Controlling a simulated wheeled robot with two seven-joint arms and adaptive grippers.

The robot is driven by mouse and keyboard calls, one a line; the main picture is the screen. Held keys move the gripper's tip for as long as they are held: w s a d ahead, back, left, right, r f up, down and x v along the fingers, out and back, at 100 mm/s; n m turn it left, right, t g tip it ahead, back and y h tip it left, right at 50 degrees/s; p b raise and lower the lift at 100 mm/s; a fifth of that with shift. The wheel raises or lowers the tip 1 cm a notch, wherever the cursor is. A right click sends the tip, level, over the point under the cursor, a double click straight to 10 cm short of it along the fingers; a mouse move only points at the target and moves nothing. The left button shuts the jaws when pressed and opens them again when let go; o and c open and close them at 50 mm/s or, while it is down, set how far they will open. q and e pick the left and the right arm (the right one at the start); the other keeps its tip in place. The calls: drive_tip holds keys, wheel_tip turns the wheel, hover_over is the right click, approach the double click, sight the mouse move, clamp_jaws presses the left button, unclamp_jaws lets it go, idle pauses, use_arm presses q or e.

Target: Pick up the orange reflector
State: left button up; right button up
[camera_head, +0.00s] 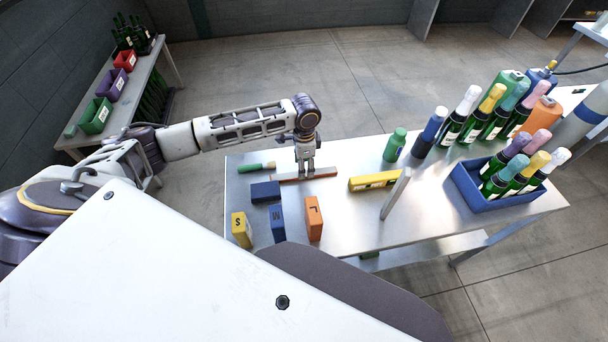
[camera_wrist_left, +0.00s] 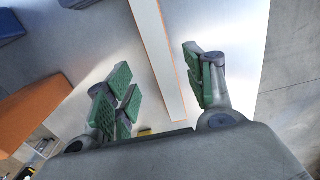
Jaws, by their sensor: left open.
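The orange reflector (camera_head: 325,172) is a long, thin, orange-brown bar lying on the metal table in the head view. In the left wrist view a long bar (camera_wrist_left: 158,55), pale on its face with orange edges, runs between my fingers; I take it to be the same reflector. My left gripper (camera_head: 305,172) points down over the middle of the bar. The left wrist view shows this gripper (camera_wrist_left: 160,88) open, with green-padded fingers on either side of the bar and visible gaps to it. My right gripper is not in view.
Close by are a green-handled tool (camera_head: 256,167), dark blue block (camera_head: 265,192), yellow level (camera_head: 374,181), upright metal plate (camera_head: 395,194) and lettered boxes, including an orange one (camera_head: 314,218). Bottles and a blue crate (camera_head: 508,201) stand right. The table's far edge is near the bar.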

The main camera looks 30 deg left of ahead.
use_arm(q)
drive_tip(key=shift+w+a+f, duration=0.1)
drive_tip(key=shift+f, duration=1.9)
drive_tip(key=shift+c, duration=0.4)
drive_tip(key=c, duration=1.1)
drive_tip(key=shift+o, duration=0.2)
drive_tip(key=shift+r, duration=0.1)
wheel_tip(320, 180, up, 10)
